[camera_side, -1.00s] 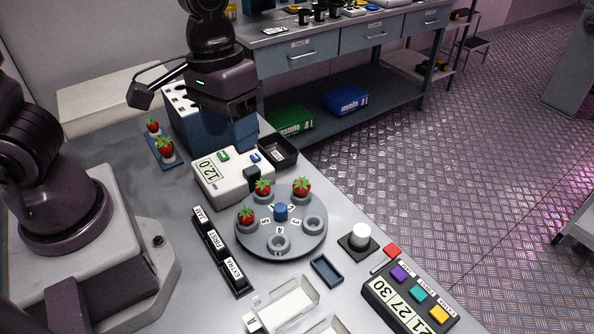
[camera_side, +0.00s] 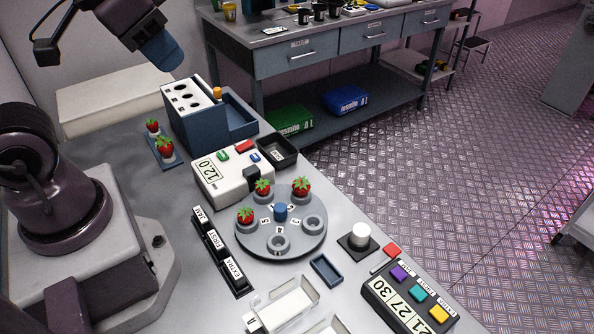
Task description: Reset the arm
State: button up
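My gripper (camera_side: 164,52) is in the upper left of the side view, raised above the blue box and well apart from everything on the table. Its end looks blue and points down to the right. Its fingers cannot be made out clearly, so I cannot tell whether it is open or shut. No berry is seen in it.
A blue box with round holes (camera_side: 187,97) stands at the table's back. Two strawberries sit on a small blue rack (camera_side: 163,153). A white scale (camera_side: 230,176), a round carousel (camera_side: 262,244) with three strawberries and a keypad (camera_side: 408,296) stand nearer. Space around my gripper is clear.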

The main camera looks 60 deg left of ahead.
jog(key=w+a+f+n+g, duration=0.1)
jog(key=a+f, duration=0.1)
jog(key=f, duration=0.1)
jog(key=w+a+f+n+g, duration=0.1)
jog(key=w+a+f+g, duration=0.2)
jog(key=a+f, duration=0.1)
jog(key=f, duration=0.1)
jog(key=shift+w+f+n, duration=0.15)
jog(key=shift+f+n, duration=0.2)
jog(key=shift+n, duration=0.05)
grip_shut()
jog(key=n+g, duration=0.1)
jog(key=n, duration=0.2)
send_near(222, 154)
jog(key=shift+w+f, duration=0.15)
jog(key=shift+f, duration=2.55)
jog(key=shift+f, duration=1.3)
jog(key=shift+r, duration=0.1)
notch_tip(222, 154, up, 8)
jog(key=shift+d+g, duration=0.1)
jog(key=shift+g, duration=0.2)
